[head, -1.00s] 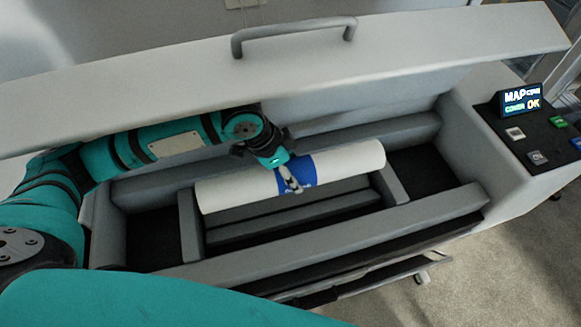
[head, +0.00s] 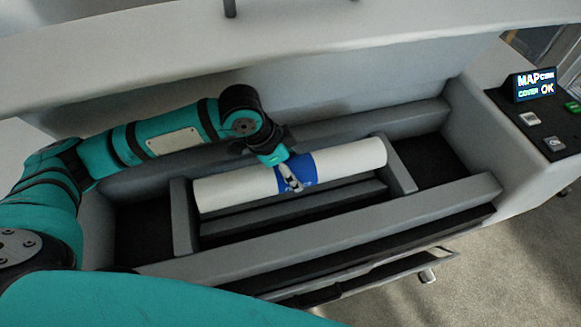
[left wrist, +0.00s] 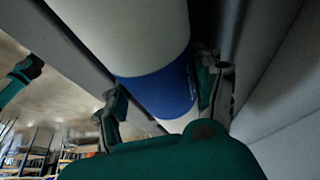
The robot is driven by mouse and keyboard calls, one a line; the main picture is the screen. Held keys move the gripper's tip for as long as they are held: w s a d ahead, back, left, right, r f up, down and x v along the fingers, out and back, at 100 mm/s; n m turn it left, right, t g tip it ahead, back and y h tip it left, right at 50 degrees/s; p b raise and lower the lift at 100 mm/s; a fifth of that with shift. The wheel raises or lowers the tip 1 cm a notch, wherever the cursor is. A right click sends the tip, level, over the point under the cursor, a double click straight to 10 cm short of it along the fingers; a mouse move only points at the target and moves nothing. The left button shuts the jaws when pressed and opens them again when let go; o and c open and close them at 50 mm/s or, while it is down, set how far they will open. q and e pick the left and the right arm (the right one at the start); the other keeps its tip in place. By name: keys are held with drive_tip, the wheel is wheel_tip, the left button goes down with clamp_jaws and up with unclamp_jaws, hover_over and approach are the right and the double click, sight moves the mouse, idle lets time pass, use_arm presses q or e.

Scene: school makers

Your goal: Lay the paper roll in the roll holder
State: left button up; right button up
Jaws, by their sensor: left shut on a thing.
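The white paper roll (head: 345,159) with a blue band lies lengthwise at the roll holder (head: 185,217), between its two grey end supports. I cannot tell whether it rests on them or hangs just above. My left gripper (head: 290,186) is shut on the roll at the blue band, reaching in from the back left. In the left wrist view, the roll (left wrist: 130,35) passes between the two fingers (left wrist: 165,95), one on each side of the blue band. The roll's underside is hidden in the head view. My right gripper is not in view.
The machine's raised grey cover (head: 330,50) stands behind the holder. A grey front rail (head: 340,233) borders the bay. Dark bay floor (head: 430,160) shows beside the supports.

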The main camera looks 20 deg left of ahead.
sight(275, 168)
use_arm(q)
drive_tip(key=shift+f+b, duration=0.7)
drive_tip(key=shift+b, duration=0.05)
drive_tip(key=shift+f+b, duration=0.85)
drive_tip(key=shift+f, duration=1.75)
drive_tip(key=o, duration=1.8)
drive_tip(key=shift+c, duration=0.2)
drive_tip(key=shift+s+f, duration=0.1)
drive_tip(key=shift+f, duration=0.05)
drive_tip(key=v, duration=1.2)
